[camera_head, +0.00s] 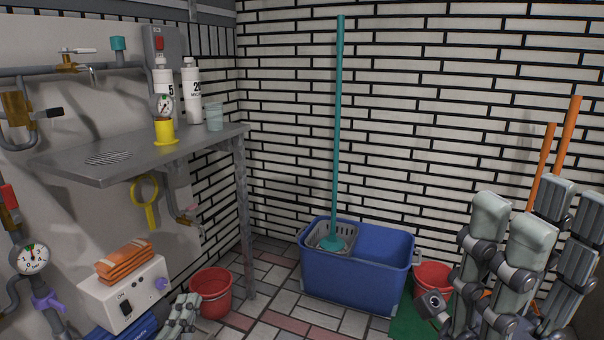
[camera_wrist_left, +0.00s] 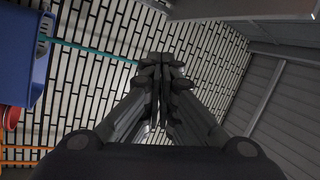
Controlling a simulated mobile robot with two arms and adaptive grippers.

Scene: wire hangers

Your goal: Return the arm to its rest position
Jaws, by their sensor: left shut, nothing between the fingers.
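My left gripper (camera_head: 184,302) shows small at the bottom of the head view, in front of the white box on the left and lower than the metal shelf. Its fingers are together and empty. In the left wrist view the same gripper (camera_wrist_left: 161,75) has both fingers meeting at the picture's middle, with only wall behind them. My right gripper (camera_head: 538,220) stands large at the right edge of the head view, fingers pointing up. Its finger pairs stand apart with nothing seen between them. The rest of both arms is mostly out of view.
A metal shelf (camera_head: 92,163) carries bottles and a cup. Below stand a white box (camera_head: 126,300) with an orange cloth (camera_head: 125,261) and a red bucket (camera_head: 211,293). A blue mop bucket (camera_head: 357,278) holds a teal-handled mop (camera_head: 338,130). Another red bucket (camera_head: 433,279) is near my right gripper.

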